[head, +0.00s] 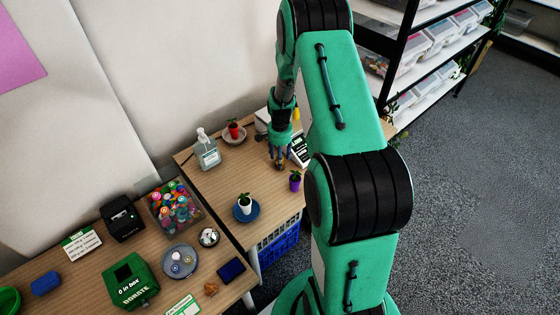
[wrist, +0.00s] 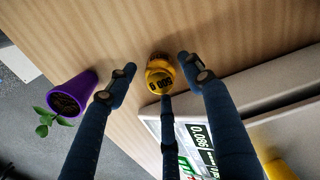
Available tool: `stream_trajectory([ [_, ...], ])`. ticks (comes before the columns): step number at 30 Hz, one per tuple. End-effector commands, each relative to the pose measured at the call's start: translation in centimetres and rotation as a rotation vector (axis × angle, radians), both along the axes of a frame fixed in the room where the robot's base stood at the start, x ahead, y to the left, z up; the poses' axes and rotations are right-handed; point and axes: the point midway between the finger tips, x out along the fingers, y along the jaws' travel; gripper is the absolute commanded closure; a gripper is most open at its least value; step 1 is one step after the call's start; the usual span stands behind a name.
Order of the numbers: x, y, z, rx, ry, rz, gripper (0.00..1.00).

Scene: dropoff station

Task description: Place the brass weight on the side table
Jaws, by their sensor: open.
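The brass weight (wrist: 159,80), a small yellow piece with dark markings, stands on the wooden table (wrist: 110,25) in the wrist view. My gripper (wrist: 157,66) is open, with fingers on both sides of the weight and a third finger below it in the picture. Gaps show between the weight and the two side fingers; contact with the third is unclear. In the head view my gripper (head: 279,162) is low over the right wooden table (head: 220,178), and the weight cannot be made out there. Which table is the side table is not marked.
A scale (head: 300,151) stands close right of my gripper. A purple pot (head: 295,180) is near the table edge. A potted plant on a blue saucer (head: 245,208), a red pot (head: 233,129) and a pump bottle (head: 207,150) share this table. The left table (head: 75,275) is crowded.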

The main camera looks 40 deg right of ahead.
Motion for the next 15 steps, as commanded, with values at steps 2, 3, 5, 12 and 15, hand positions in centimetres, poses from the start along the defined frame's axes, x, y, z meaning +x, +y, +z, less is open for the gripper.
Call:
stream_trajectory([
  [2, 0.1, -0.1, 1.6, -0.001, -0.003, 0.0, 0.49],
  [3, 0.1, -0.1, 2.3, -0.002, -0.003, 0.0, 0.49],
  [5, 0.1, -0.1, 3.3, -0.001, -0.003, 0.0, 0.49],
  [12, 0.0, 0.0, 7.0, -0.001, -0.001, 0.0, 0.49],
  [15, 0.0, 0.0, 8.1, -0.002, -0.002, 0.0, 0.49],
])
